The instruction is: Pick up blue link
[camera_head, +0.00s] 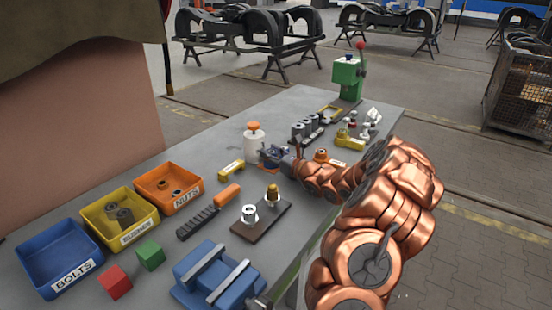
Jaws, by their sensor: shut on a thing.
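My gripper (272,157) is at the end of my copper-coloured arm, low over the middle of the grey workbench. It is shut on a small dark-blue piece, the blue link (266,153), at its fingertips. The piece is small and partly hidden by the fingers, so its full shape does not show. I cannot tell whether it touches the bench. An orange part shows just below the fingers. No other blue link shows on the bench.
A white bottle with an orange cap (253,142) stands close behind the gripper. A yellow block (231,171) and a dark plate (262,220) with upright parts are nearby. A green press (348,78) stands at the far end.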

